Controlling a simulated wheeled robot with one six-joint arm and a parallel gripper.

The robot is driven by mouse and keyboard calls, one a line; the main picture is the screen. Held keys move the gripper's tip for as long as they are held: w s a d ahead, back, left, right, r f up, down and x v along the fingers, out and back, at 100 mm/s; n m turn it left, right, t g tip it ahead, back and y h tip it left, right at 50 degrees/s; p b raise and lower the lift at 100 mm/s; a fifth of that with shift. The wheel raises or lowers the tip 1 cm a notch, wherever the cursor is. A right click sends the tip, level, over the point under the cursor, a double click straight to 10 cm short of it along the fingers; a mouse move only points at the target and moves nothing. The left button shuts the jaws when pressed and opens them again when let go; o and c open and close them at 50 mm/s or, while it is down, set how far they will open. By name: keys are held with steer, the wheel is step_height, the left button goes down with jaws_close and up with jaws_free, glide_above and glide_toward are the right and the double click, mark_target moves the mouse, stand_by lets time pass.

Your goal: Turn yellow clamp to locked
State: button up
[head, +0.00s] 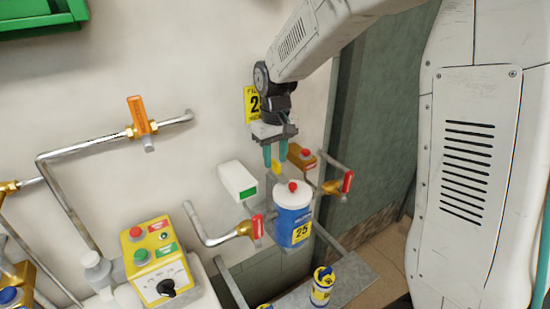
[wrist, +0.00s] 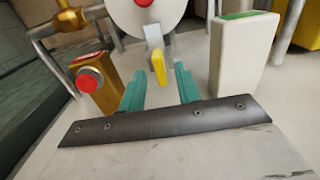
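The yellow clamp (head: 276,168) is a small yellow lever beside the white lid of a blue canister (head: 288,216). In the wrist view the yellow clamp (wrist: 159,67) stands on a grey bracket in front of the round white lid (wrist: 132,17). My gripper (head: 275,161) points down above it. In the wrist view my gripper (wrist: 159,80) has its two teal fingers apart, with the clamp showing in the gap at about their tips. No contact shows, and I cannot tell whether the clamp is fully between the fingers.
A white box with a green face (head: 238,181) is close on the left. An orange box with a red button (head: 302,156) is close on the right. Red-handled valves (head: 257,227) flank the canister.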

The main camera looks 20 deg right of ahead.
mark_target(282, 180)
step_height(282, 180, up, 7)
stand_by(0.3)
stand_by(0.4)
steer(key=s+d+r+m, duration=0.1)
steer(key=s, duration=1.4)
steer(key=s+d+r+m+t, duration=0.1)
steer(key=s+d, duration=0.1)
steer(key=s, duration=1.3)
steer(key=shift+r, duration=0.3)
steer(key=shift+o, duration=0.4)
steer(key=shift+a, duration=0.1)
